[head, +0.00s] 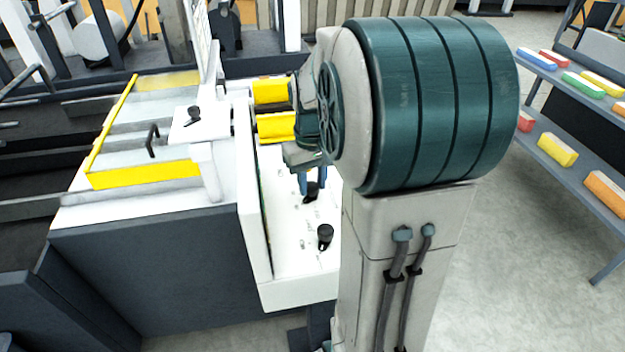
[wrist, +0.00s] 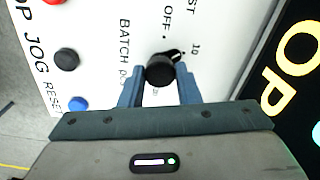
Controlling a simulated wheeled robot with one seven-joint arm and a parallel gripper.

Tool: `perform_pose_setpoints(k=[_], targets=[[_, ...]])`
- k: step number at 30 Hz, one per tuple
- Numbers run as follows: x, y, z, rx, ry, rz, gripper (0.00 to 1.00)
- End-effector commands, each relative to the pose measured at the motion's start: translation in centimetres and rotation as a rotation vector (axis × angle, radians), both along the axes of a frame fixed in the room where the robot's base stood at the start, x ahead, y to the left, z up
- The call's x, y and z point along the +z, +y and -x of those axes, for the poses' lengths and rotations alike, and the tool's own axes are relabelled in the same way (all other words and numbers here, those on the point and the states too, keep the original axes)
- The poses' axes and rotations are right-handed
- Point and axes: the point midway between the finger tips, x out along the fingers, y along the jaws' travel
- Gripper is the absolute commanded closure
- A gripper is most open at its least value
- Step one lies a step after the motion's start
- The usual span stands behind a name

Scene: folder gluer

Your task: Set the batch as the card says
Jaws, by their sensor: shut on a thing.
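The black batch knob (wrist: 160,70) sits on the white control panel (wrist: 110,25) beside the printed word BATCH. Its pointer end is toward the upper right of the wrist view, near the printed 10; OFF is printed to the left of that. My gripper (wrist: 160,88) is shut on this knob, with one blue finger on each side. In the head view my gripper (head: 313,184) reaches down onto the panel, and the knob (head: 311,194) shows partly between the fingers. A white upright sheet (head: 203,40) with unreadable print stands behind the panel; I cannot tell whether it is the card.
A second black knob (head: 325,235) is nearer on the panel. Red (wrist: 55,2), black (wrist: 67,60) and blue (wrist: 78,104) buttons lie left in the wrist view, by JOG and RESET. Yellow blocks (head: 275,127) stand beside the arm. A shelf (head: 560,130) with coloured boxes is right.

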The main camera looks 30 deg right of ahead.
Motion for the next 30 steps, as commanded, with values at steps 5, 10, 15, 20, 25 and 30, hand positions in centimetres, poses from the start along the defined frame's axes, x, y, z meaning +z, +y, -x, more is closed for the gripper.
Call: perform_pose_setpoints(k=[5, 10, 15, 20, 25, 30], targets=[[0.16, -0.05, -0.13, -0.167, -0.005, 0.001, 0.93], [0.18, -0.09, -0.13, -0.330, -0.006, 0.002, 0.93], [0.20, -0.06, -0.15, -0.490, -0.006, 0.001, 0.93], [0.22, -0.10, -0.14, -0.643, -0.007, 0.001, 0.93], [0.23, -0.08, -0.16, -0.797, -0.007, 0.000, 0.93], [0.24, -0.11, -0.17, -0.931, -0.008, 0.000, 0.93]])
